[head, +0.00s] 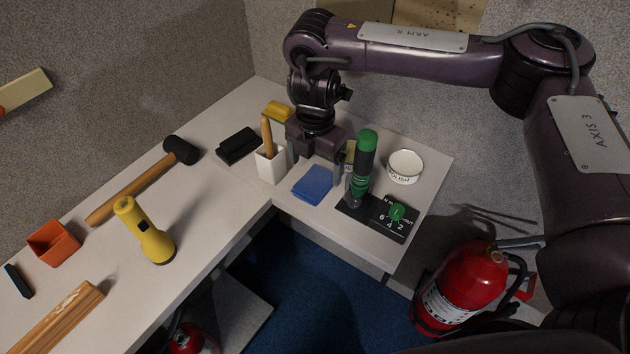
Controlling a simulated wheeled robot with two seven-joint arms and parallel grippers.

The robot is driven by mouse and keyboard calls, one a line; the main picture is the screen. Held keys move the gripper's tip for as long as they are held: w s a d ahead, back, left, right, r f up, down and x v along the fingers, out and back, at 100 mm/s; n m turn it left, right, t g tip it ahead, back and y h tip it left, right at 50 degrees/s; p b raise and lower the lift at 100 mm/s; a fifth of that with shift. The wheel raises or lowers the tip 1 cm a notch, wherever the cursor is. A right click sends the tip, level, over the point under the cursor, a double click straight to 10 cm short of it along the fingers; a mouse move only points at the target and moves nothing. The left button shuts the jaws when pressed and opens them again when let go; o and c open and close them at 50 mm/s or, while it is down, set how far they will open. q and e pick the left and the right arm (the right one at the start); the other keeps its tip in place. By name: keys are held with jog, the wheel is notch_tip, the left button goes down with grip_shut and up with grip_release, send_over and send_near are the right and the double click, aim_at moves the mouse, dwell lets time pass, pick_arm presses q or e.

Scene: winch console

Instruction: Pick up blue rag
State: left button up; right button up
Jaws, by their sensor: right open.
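The blue rag (312,184) lies folded flat on the white counter, near its front edge by the inner corner. My right gripper (316,164) points down just behind and above the rag, its two fingers apart and nothing seen between them. The far edge of the rag is close to the fingers in the picture; I cannot tell the exact height gap. My left gripper is not in view.
A white holder (271,165) with a wooden-handled tool stands left of the rag. A black block (237,146) lies farther left.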

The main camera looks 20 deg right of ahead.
aim_at(315, 181)
notch_tip(315, 181, down, 4)
jog(key=shift+f, duration=0.35)
jog(key=shift+w+f, duration=0.1)
jog(key=c, duration=1.1)
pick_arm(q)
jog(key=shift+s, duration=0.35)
pick_arm(e)
jog(key=shift+o, duration=0.2)
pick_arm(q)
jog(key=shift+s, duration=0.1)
pick_arm(e)
jog(key=shift+r, duration=0.25)
